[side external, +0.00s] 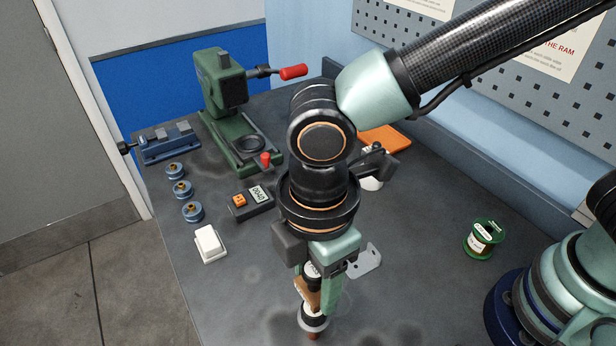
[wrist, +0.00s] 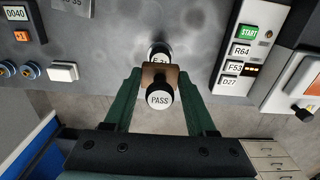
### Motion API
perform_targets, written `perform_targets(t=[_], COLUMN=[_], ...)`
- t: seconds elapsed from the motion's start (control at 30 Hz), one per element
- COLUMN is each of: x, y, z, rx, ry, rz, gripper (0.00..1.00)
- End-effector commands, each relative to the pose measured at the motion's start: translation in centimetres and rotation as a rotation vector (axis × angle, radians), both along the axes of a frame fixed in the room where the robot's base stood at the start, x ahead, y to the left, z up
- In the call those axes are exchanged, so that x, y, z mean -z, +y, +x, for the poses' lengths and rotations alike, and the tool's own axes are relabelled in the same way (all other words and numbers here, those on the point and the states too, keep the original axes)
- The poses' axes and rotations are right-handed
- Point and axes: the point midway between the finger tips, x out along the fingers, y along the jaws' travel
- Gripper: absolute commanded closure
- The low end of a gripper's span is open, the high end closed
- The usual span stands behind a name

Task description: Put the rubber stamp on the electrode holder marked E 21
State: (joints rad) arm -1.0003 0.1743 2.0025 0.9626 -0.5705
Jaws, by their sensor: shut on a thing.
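The rubber stamp (side external: 307,291) has a wooden body and a dark knob with a white PASS cap. My gripper (side external: 316,285) is shut on it. In the wrist view the stamp (wrist: 158,98) sits between the two green fingers of my gripper (wrist: 160,80), with its PASS cap towards the camera. The electrode holder (side external: 314,322) is right below the stamp near the bench's front edge. In the wrist view the holder (wrist: 158,52) is partly hidden behind the stamp; its white label shows only in part. I cannot tell whether stamp and holder touch.
A green press (side external: 224,92) with a red handle stands at the back left. A small meter (side external: 252,203), a white block (side external: 209,243) and several blue discs (side external: 182,189) lie left of my gripper. A green spool (side external: 483,239) stands right. A labelled panel (wrist: 238,50) flanks the holder.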

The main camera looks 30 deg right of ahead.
Motion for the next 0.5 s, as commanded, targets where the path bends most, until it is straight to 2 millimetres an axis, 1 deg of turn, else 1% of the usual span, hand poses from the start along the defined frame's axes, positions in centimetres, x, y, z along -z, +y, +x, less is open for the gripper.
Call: perform_targets(t=[0.1,0.2,0.3,0.5], x=[1.9,3.1,3.7,3.6], y=[-0.1,-0.1,-0.1,0.0], z=[-0.1,-0.1,0.0,0.0], rx=[0.0,0.0,0.0,0.0], ry=[0.003,0.003,0.001,0.0], rz=[-0.005,-0.004,-0.002,-0.001], gripper=[1.0,1.0,1.0,1.0])
